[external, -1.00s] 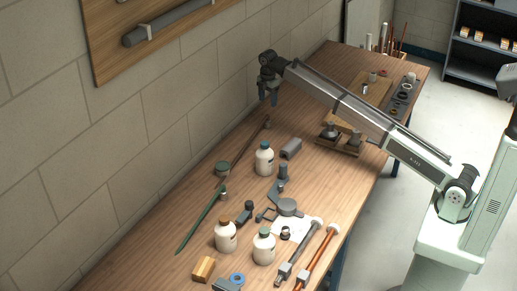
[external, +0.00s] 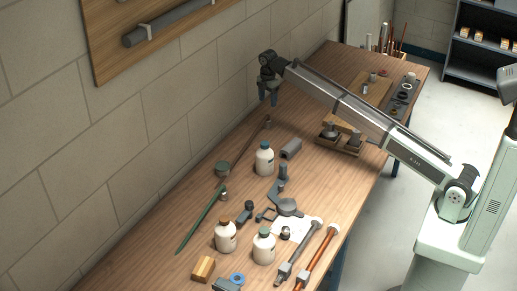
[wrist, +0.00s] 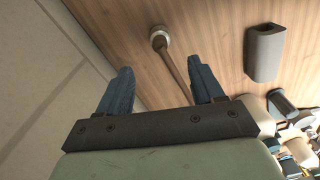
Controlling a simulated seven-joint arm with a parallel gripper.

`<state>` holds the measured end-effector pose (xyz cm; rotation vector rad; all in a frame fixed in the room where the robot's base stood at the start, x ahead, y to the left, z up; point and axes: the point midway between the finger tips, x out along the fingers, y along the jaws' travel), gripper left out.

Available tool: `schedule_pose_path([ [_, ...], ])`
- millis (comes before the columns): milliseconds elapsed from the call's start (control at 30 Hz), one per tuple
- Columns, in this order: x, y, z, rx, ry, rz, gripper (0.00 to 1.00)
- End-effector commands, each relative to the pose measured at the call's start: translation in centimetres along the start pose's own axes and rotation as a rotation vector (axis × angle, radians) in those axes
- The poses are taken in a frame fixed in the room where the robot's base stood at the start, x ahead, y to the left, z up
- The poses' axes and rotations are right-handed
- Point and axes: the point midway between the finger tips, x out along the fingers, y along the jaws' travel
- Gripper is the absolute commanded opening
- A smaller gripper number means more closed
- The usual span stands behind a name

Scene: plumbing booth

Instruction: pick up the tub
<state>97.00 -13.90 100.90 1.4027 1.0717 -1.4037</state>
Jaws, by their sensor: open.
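The brown rod (wrist: 172,65) passes below, with a round end fitting (wrist: 159,36).
White bottles (external: 264,160), a grey channel-shaped block (external: 291,148), a green rod (external: 199,222) and pipe tools (external: 305,253) crowd the near bench. The block also shows in the wrist view (wrist: 264,52). The wall (external: 150,130) runs close along the left.

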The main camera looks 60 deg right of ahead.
Motion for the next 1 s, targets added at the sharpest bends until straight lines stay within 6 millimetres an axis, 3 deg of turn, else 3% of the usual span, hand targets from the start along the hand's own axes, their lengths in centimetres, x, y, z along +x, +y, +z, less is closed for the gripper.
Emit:
schedule_pose_path([
  [67,0.0,0.0,0.0,0.0,0.0,0.0,0.67],
  [333,0.0,0.0,0.0,0.0,0.0,0.0,0.91],
  [533,0.0,0.0,-0.1,-0.001,0.0,0.0,0.91],
  [633,0.0,-0.1,-1.0,-0.011,0.0,0.0,0.91],
  [767,0.0,-0.7,-5.0,-0.055,0.0,0.0,0.91],
  [1000,-0.3,-3.9,-17.4,-0.192,0.001,0.004,0.91],
])
